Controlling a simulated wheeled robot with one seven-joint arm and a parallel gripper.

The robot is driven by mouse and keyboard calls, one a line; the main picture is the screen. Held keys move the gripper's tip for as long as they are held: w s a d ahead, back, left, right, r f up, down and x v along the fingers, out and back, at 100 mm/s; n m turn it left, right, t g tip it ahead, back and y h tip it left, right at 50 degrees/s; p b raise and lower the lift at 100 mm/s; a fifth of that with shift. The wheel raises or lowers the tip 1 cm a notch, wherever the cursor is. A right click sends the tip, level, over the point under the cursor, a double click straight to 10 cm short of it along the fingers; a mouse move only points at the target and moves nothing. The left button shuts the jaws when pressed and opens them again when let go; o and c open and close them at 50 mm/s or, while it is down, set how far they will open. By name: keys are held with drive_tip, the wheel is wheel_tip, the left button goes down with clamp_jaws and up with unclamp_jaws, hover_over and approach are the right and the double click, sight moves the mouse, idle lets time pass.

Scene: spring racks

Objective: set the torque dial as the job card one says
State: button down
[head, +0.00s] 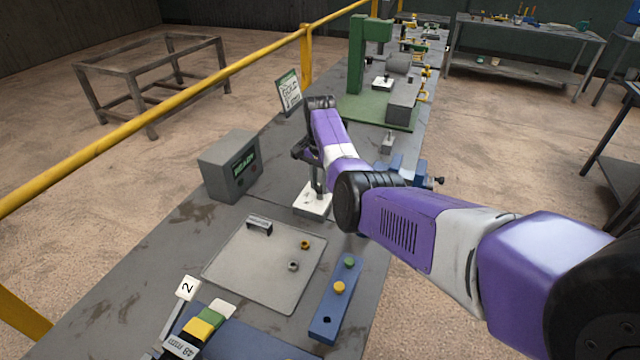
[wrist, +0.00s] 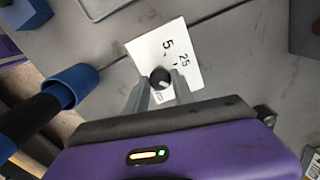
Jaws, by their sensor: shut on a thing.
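The torque dial is a white plate (wrist: 150,48) marked 5 and 25, with a dark round knob (wrist: 160,78) near its middle. In the head view the white dial plate (head: 313,204) lies on the bench below my gripper. My gripper (wrist: 160,86) has its two fingers on either side of the knob and is shut on it. The knob's pointer and part of the scale are hard to read. A job card (head: 289,92) in a green frame stands behind my gripper; its writing is too small to read.
A grey box (head: 230,166) with a green display stands left of the dial. In front lie a grey tray (head: 240,272) with small parts and a blue block (head: 325,318). A green press (head: 357,60) stands behind. A yellow rail (head: 150,112) runs along the left.

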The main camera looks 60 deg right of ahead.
sight(320, 186)
drive_tip(key=shift+r, duration=0.1)
drive_tip(key=c, duration=1.1)
unclamp_jaws()
drive_tip(key=shift+o, duration=0.2)
wheel_tip(320, 186, up, 8)
drive_tip(key=shift+f+b, duration=0.15)
drive_tip(key=shift+b, duration=0.45)
